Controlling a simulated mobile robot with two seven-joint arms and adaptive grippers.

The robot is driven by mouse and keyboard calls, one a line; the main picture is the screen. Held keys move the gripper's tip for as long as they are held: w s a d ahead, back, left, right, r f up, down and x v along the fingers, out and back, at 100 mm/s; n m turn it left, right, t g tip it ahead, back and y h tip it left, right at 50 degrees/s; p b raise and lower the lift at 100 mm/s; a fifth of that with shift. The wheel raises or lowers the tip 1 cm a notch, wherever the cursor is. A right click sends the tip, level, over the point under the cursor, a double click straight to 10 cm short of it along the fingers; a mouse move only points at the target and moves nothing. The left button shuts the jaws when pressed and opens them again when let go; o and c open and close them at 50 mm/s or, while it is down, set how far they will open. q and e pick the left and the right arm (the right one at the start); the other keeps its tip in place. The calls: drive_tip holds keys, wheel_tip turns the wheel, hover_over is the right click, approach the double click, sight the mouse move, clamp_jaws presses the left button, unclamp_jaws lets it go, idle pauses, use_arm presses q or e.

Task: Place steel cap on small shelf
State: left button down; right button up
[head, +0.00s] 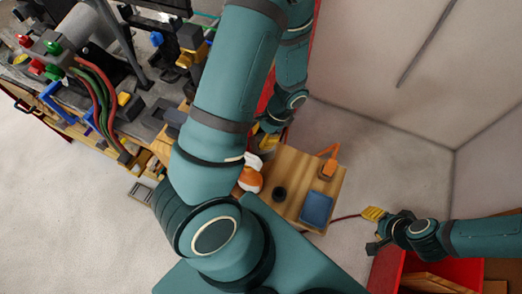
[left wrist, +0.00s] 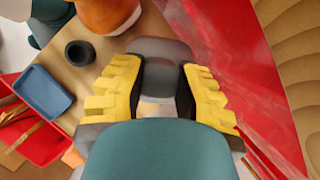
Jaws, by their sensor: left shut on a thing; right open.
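My left gripper (head: 266,136) is beyond the wooden table, partly hidden by my arm in the head view. In the left wrist view its two yellow-padded fingers (left wrist: 162,86) are closed on a dark grey rounded piece, which looks like the steel cap (left wrist: 160,48). Its lower part is hidden. My right gripper (head: 373,230) is open and empty at the lower right, above the floor near a red box. Layered wooden boards (left wrist: 294,60) show at the upper right of the left wrist view; I cannot tell whether they are the small shelf.
The wooden table (head: 296,172) bears a black cup (head: 280,193), a blue tray (head: 316,207), an orange tool (head: 329,165) and an orange-and-white thing (head: 249,178). A red panel (left wrist: 235,55) stands close to the left gripper. A cluttered bench is at the upper left.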

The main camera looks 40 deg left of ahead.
use_arm(q)
drive_tip(key=shift+f, duration=3)
drive_tip(key=shift+f+b, duration=0.2)
drive_tip(key=shift+b, duration=0.15)
drive_tip(key=c, duration=0.8)
unclamp_jaws()
